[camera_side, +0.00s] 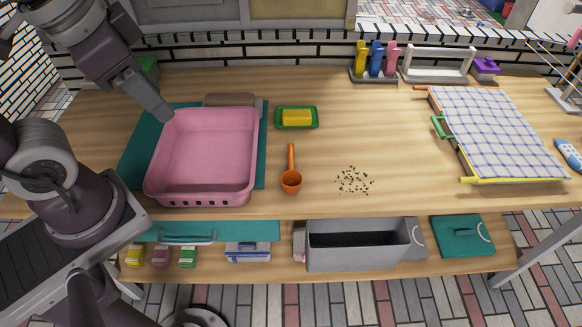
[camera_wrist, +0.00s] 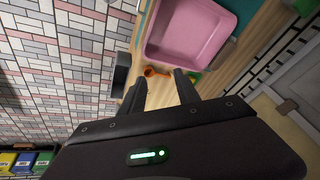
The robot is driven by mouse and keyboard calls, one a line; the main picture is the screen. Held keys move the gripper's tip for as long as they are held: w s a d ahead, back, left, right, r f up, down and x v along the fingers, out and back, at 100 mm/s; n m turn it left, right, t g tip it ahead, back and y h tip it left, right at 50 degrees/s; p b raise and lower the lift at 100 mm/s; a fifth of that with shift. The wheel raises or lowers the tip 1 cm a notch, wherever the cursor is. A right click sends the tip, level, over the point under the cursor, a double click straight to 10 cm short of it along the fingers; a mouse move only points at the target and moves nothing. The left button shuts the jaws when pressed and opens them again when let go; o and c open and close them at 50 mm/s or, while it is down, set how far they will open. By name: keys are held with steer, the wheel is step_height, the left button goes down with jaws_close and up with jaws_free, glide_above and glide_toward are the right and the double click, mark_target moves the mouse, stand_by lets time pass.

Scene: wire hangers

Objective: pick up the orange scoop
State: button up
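The orange scoop (camera_side: 291,182) lies on the wooden table in the side view, its round cup toward the front edge and its handle pointing to the back. It also shows in the wrist view (camera_wrist: 152,71), small and distant, beyond and between the fingertips. My gripper (camera_side: 163,113) is at the left in the side view, over the back left corner of the pink basin, well left of the scoop. In the wrist view my gripper (camera_wrist: 161,86) has its two dark fingers apart with nothing between them. It is open and does not touch the scoop.
The pink basin (camera_side: 203,160) stands left of the scoop. A green dish (camera_side: 283,121) with a yellow block (camera_side: 297,117) lies behind it. Dark specks (camera_side: 354,181) are scattered to its right. A cloth-covered rack (camera_side: 495,130) is far right. A grey bin (camera_side: 362,260) sits on the lower shelf.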

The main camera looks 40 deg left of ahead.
steer(key=w+f+m+g+y, duration=0.3)
steer(key=w+f+m, duration=0.1)
steer(key=w+m, duration=0.2)
steer(key=m+t+y, duration=0.3)
steer(key=m+y, duration=0.3)
steer(key=m, duration=0.7)
glide_toward(292, 161)
steer(key=s+a+r, duration=0.4)
steer(key=s+r, duration=0.1)
steer(key=r, duration=0.2)
steer(key=d+f+m+t, duration=0.1)
steer(key=f+m, duration=0.1)
steer(key=d+f+m+t, duration=0.1)
steer(key=d+f+m, duration=0.1)
steer(key=f, duration=0.1)
steer(key=w+d+f+m+t, duration=0.1)
steer(key=f+m+t, duration=0.1)
steer(key=f, duration=0.1)
steer(key=shift+w+d+m+y, duration=0.15)
steer(key=shift+d+m+y, duration=0.15)
steer(key=shift+m, duration=0.1)
steer(key=shift+t, duration=0.3)
steer(key=x, duration=1.1)
steer(key=shift+f, duration=0.35)
steer(key=shift+w+a+f, duration=0.15)
steer(key=shift+w+a, duration=0.15)
jaws_close()
